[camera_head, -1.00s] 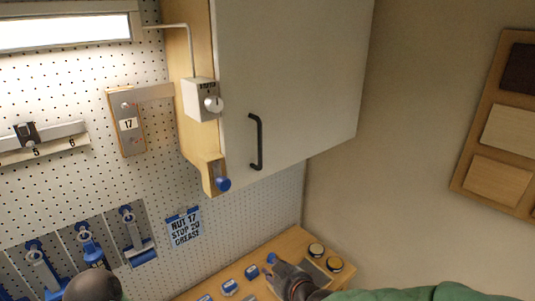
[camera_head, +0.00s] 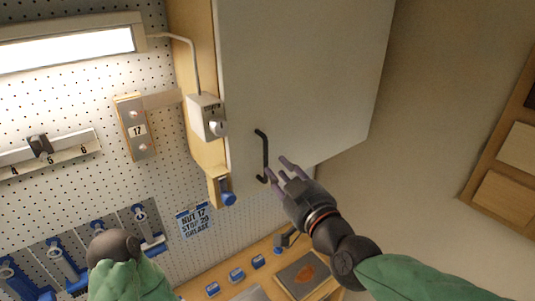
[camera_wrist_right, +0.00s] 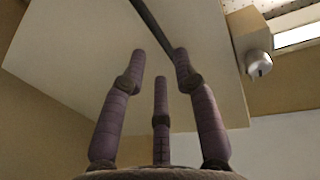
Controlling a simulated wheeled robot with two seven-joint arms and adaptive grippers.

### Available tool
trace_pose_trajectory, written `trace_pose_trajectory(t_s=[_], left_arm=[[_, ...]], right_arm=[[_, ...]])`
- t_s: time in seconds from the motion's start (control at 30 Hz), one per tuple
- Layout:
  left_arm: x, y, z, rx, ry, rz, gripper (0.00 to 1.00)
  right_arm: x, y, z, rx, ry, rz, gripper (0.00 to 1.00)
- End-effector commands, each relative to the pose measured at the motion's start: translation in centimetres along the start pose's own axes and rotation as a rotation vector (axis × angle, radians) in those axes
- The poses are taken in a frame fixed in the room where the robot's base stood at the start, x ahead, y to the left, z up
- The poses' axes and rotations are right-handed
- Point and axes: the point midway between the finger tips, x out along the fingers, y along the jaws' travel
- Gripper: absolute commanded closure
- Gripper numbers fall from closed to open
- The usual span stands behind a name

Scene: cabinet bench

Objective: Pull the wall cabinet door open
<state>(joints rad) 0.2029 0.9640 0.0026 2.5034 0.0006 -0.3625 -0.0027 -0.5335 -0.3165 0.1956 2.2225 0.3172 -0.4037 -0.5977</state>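The white wall cabinet door (camera_head: 310,80) looks shut against the wooden cabinet side (camera_head: 198,60). Its black bar handle (camera_head: 265,155) stands upright near the door's lower left corner. My right gripper (camera_head: 279,168) is just right of the handle's lower part, its fingers spread and pointing up at the door. In the right wrist view three purple-grey fingers (camera_wrist_right: 160,68) are apart, with nothing held between them. The handle (camera_wrist_right: 152,22) runs past the fingertips there; contact cannot be told. Of my left arm only a dark joint and green sleeve show; the left gripper is out of view.
A switch box (camera_head: 206,117) and a blue-knobbed fitting (camera_head: 222,190) sit on the cabinet's left side. The bench (camera_head: 275,255) below holds small blue-topped items and a board. A sample board (camera_head: 505,190) hangs on the right wall. Space right of the door is clear.

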Motion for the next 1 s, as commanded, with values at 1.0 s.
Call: trace_pose_trajectory(t_s=[1.0], left_arm=[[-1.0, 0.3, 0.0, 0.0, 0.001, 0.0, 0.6]], right_arm=[[7.3, 0.0, 0.0, 0.001, 0.0, -0.001, 0.9]])
